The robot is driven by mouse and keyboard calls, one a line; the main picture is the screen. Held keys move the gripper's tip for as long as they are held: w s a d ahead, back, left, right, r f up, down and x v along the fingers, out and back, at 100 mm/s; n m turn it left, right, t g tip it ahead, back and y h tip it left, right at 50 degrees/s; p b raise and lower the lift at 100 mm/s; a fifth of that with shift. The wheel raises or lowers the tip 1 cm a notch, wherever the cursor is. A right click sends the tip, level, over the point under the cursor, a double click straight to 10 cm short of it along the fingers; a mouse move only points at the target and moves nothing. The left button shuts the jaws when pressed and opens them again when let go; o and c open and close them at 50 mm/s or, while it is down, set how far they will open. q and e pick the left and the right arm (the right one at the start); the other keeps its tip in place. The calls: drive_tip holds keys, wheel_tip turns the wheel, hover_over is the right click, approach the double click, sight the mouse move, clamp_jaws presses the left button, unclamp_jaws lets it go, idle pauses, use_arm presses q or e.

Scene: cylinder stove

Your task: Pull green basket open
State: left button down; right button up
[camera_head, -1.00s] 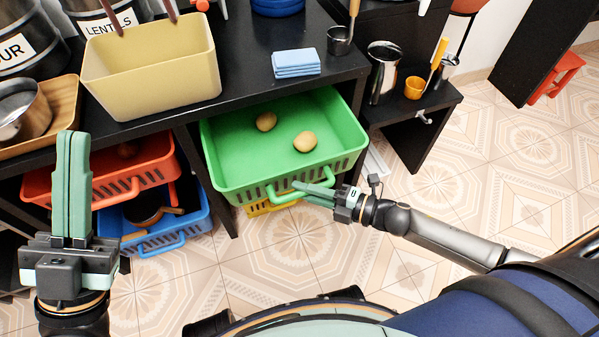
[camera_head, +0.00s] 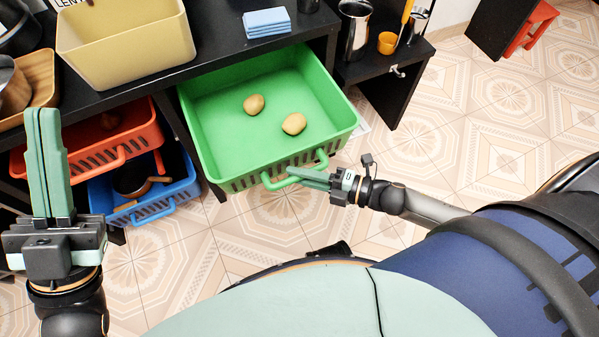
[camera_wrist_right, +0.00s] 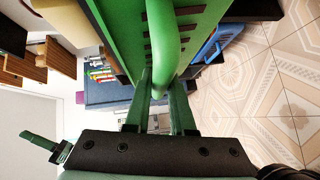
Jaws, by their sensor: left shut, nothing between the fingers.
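The green basket (camera_head: 225,140) is slid well out from under the black counter in the head view, with two round tan items (camera_head: 293,124) inside. My right gripper (camera_head: 292,174) is at the green handle (camera_head: 272,183) on its front. In the right wrist view the handle (camera_wrist_right: 163,40) runs down between the two fingers (camera_wrist_right: 162,88), which are shut on it; the exact contact is partly hidden. My left gripper (camera_head: 46,112) is shut and empty, pointing up at the left, apart from the green basket.
A red basket (camera_head: 85,150) and a blue basket (camera_head: 155,205) sit in the shelf to the left. A cream bin (camera_head: 125,45) and folded blue cloth (camera_head: 266,22) stand on the counter (camera_head: 230,62). The tiled floor (camera_head: 460,150) at right is clear.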

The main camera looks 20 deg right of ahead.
drive_tip(key=o, duration=0.5)
drive_tip(key=shift+s+d, duration=0.15)
use_arm(q)
drive_tip(key=w+a+f+n+g+y+p, duration=0.1)
drive_tip(key=w+f+n+y+p, duration=0.1)
drive_tip(key=w+f+n+y, duration=0.3)
wheel_tip(320, 180, down, 2)
drive_tip(key=shift+w+f+y+p, duration=0.1)
drive_tip(key=shift+w+y+p, duration=0.15)
drive_tip(key=shift+y, duration=0.45)
use_arm(e)
drive_tip(key=v, duration=1.2)
drive_tip(key=shift+r, duration=0.1)
